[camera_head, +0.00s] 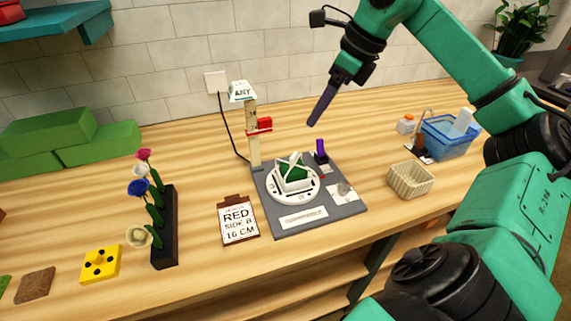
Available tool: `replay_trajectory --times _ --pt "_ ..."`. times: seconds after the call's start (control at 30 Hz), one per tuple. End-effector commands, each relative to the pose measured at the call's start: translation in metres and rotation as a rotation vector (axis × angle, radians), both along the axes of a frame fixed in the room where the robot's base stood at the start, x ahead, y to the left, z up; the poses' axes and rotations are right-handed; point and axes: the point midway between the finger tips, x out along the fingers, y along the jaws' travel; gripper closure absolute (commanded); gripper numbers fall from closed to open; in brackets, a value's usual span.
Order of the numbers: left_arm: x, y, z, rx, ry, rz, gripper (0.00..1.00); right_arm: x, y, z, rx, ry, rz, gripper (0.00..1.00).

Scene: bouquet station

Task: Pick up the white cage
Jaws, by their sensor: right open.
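The white cage (295,182) is a small white frame on a round white dial plate (271,196) in the middle of a grey board (342,209). Something dark green shows inside it. My right gripper (319,108) hangs above and behind the board, up and to the right of the cage, with its fingers pointing down. It holds nothing that I can see and is apart from the cage. My left gripper is not in view.
A wooden post (253,135) with a red clamp (264,125) stands behind the cage. A purple-topped black piece (320,151) is to its right. A sign reading RED (238,221), a flower rack (165,228), a cream basket (411,180) and a blue basket (447,143) stand around.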

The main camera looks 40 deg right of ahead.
Motion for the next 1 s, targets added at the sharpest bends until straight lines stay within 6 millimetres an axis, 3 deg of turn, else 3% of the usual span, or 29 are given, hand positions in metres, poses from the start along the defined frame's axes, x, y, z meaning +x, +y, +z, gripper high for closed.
replay_trajectory --times 0.3,0.7,0.93,0.97,1.0 --pt "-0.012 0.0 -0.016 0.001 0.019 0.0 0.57 0.023 0.012 -0.07 -0.003 0.012 0.001 0.25" --pt "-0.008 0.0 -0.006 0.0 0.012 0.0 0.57 0.045 0.024 -0.126 0.0 0.012 0.001 0.25" --pt "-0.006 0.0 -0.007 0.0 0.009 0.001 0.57 0.047 0.025 -0.133 -0.004 0.01 0.0 0.25" --pt "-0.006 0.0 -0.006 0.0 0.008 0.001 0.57 0.047 0.025 -0.133 -0.004 0.01 0.0 0.29" --pt "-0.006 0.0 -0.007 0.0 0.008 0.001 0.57 0.047 0.025 -0.133 -0.004 0.01 0.0 0.44"
